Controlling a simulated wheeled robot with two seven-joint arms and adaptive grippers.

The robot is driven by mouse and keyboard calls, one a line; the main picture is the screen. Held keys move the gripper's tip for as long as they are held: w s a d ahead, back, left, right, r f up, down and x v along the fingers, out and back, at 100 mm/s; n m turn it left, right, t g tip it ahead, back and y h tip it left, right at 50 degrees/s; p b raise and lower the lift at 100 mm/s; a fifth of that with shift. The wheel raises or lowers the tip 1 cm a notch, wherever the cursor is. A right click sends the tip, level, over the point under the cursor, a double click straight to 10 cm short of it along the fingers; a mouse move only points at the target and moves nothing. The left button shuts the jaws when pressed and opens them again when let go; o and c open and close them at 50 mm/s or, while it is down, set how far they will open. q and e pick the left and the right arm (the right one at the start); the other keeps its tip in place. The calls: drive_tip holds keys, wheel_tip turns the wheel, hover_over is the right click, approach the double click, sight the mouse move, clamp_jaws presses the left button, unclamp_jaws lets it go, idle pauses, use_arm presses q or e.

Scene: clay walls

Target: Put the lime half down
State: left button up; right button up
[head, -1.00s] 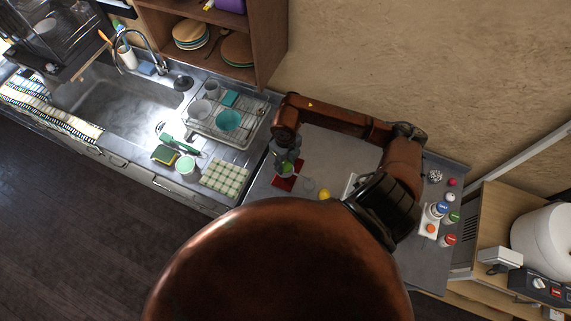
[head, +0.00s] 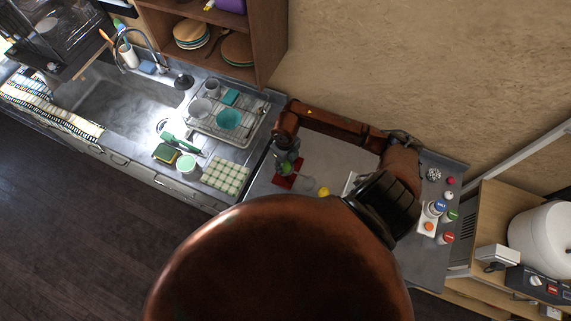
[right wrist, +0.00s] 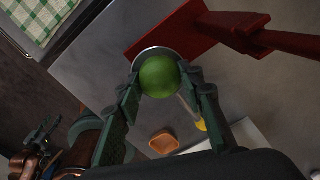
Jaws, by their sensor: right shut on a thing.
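The lime half (right wrist: 160,76) is a round green piece, held between the two dark green fingers of my right gripper (right wrist: 160,92). In the head view the right gripper (head: 286,163) is small and hangs over the worktop's left end, by a red flat thing (head: 284,182). In the right wrist view this red thing (right wrist: 165,30) has a long red handle and lies beyond the lime. A pale curved rim shows just behind the lime; I cannot tell whether they touch. Dark and copper parts at the lower left of the wrist view look like my left arm and gripper (right wrist: 42,135).
A yellow fruit (head: 323,192) and a clear round thing (head: 308,184) are right of the red thing. An orange-brown dish (right wrist: 163,143) shows in the wrist view. A checked cloth (head: 227,176) and dish rack (head: 245,132) are left. Bottles (head: 440,208) stand right.

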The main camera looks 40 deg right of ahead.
sight(285, 164)
drive_tip(key=o, duration=0.8)
drive_tip(key=shift+s+f, duration=0.15)
drive_tip(key=shift+f, duration=0.05)
drive_tip(key=shift+c, duration=0.2)
drive_tip(key=o, duration=0.4)
drive_tip(key=shift+f, duration=0.1)
drive_tip(key=shift+c, duration=0.2)
drive_tip(key=shift+r+p, duration=0.55)
drive_tip(key=shift+r, duration=0.05)
wheel_tip(285, 164, up, 12)
drive_tip(key=b, duration=0.2)
drive_tip(key=shift+f+b, duration=0.15)
drive_tip(key=shift+b, duration=0.25)
